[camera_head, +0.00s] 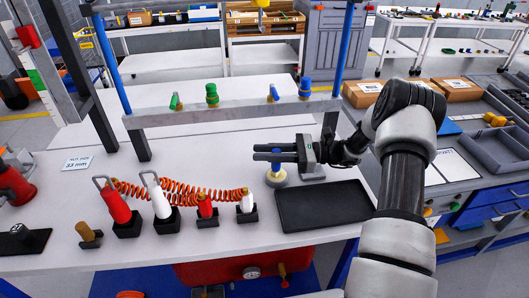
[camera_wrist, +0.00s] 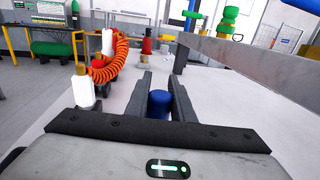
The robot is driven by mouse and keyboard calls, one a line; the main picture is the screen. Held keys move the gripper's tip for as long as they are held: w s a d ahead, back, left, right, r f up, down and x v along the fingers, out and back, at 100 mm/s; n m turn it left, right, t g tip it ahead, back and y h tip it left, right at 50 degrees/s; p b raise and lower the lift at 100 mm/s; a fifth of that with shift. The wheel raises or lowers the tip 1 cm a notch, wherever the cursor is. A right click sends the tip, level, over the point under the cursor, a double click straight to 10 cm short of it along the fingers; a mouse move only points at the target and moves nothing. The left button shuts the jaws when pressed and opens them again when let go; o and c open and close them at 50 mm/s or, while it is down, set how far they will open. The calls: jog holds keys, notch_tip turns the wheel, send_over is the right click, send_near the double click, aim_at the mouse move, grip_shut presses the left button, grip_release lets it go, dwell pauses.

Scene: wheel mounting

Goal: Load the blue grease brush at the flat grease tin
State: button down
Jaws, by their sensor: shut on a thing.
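My gripper (camera_head: 268,153) is over the white bench and points left in the head view. It is shut on the blue grease brush, whose round blue handle (camera_wrist: 158,105) stands between the two fingers in the wrist view. In the head view the brush's blue part (camera_head: 276,166) shows just below the fingers. The brush looks upright.
A black tray (camera_head: 324,204) lies to the right of the tin. Red and white bottles (camera_head: 115,203) in black holders and an orange coiled hose (camera_head: 180,192) stand to the left. A grey rail (camera_head: 235,112) with green and blue items runs behind my gripper. Bare bench lies behind the bottles.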

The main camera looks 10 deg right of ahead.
notch_tip(320, 180, up, 7)
jog(key=p, duration=0.4)
dwell(0.4)
dwell(0.5)
